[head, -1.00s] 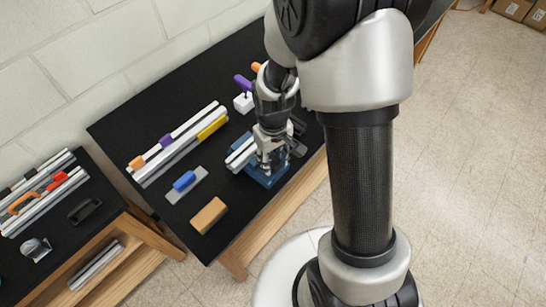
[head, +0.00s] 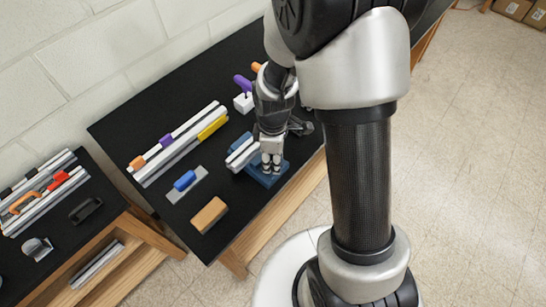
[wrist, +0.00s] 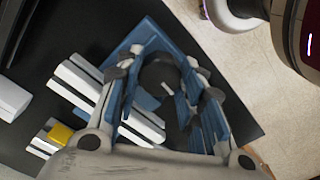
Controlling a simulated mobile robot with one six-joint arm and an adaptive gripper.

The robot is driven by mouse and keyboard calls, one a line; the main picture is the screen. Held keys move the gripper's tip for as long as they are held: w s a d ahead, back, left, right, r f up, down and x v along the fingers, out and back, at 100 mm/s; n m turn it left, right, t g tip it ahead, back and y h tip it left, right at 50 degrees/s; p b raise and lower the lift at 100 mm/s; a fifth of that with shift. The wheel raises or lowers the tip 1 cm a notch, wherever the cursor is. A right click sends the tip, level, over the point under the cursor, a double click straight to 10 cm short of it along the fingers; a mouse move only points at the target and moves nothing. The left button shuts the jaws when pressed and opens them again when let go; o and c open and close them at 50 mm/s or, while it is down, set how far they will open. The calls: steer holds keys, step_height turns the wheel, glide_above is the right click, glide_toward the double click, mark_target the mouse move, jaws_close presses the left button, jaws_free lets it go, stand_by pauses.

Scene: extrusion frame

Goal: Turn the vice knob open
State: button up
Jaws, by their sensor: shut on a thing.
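The blue vice (head: 282,172) stands near the front edge of the black-topped table, with aluminium profiles (head: 240,152) at its left side. My gripper (head: 270,166) points down over the vice in the head view and hides much of it. In the wrist view, the fingers of my gripper (wrist: 164,66) stand on both sides of the dark round vice knob (wrist: 160,76) and are shut on it. The vice's blue base (wrist: 240,112) shows around the fingers. The exact finger contact is hard to see.
Longer profiles (head: 180,140) with orange, purple and yellow pieces lie to the left. A blue-handled trowel (head: 187,182), a tan block (head: 209,215) and a white block with a purple handle (head: 243,101) are nearby. A second table (head: 110,215) stands left.

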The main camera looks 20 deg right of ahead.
steer(key=shift+n, duration=0.7)
steer(key=o, duration=1.1)
steer(key=shift+c, duration=0.2)
step_height(320, 180, up, 12)
